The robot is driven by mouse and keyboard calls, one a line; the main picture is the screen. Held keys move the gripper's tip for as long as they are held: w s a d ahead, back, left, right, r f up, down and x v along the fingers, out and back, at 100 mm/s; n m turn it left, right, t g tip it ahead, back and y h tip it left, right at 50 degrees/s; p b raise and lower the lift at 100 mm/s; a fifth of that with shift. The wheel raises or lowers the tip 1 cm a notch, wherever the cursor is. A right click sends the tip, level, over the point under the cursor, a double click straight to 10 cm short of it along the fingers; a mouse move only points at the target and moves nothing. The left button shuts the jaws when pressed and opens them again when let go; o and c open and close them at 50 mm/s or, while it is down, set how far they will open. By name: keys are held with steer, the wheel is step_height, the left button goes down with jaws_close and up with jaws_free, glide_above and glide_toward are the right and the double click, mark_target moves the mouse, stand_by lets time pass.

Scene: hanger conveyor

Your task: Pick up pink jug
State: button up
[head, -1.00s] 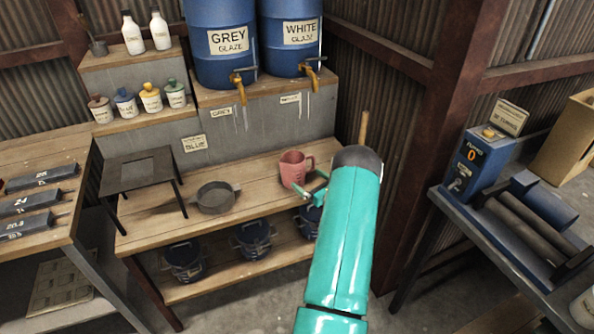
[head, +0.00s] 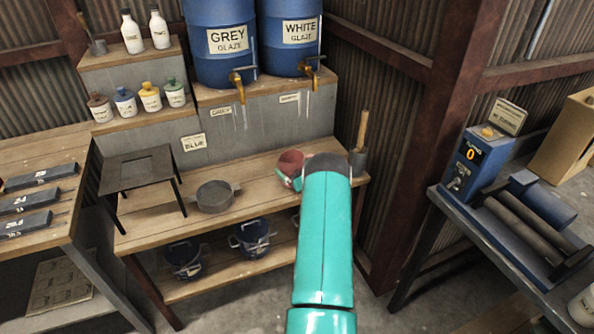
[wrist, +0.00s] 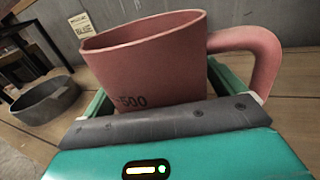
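The pink jug (head: 290,162) stands on the wooden bench top, partly hidden in the head view by my gripper and arm. In the wrist view the jug (wrist: 150,65) is close, with "500" on its side and its handle to the right. My gripper (wrist: 158,92) is open, one green finger on each side of the jug's lower body. Whether either finger touches it cannot be told. In the head view my gripper (head: 291,181) is at the jug's near side, mostly hidden by my wrist.
A grey round pan (head: 215,197) stands left of the jug, by a dark stand (head: 141,170). A pot with a wooden handle (head: 360,145) is to the right. Glaze barrels (head: 221,40) with taps stand on the step behind. Blue buckets (head: 250,238) are on the lower shelf.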

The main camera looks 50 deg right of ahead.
steer(key=c, duration=0.8)
steer(key=shift+r, duration=0.1)
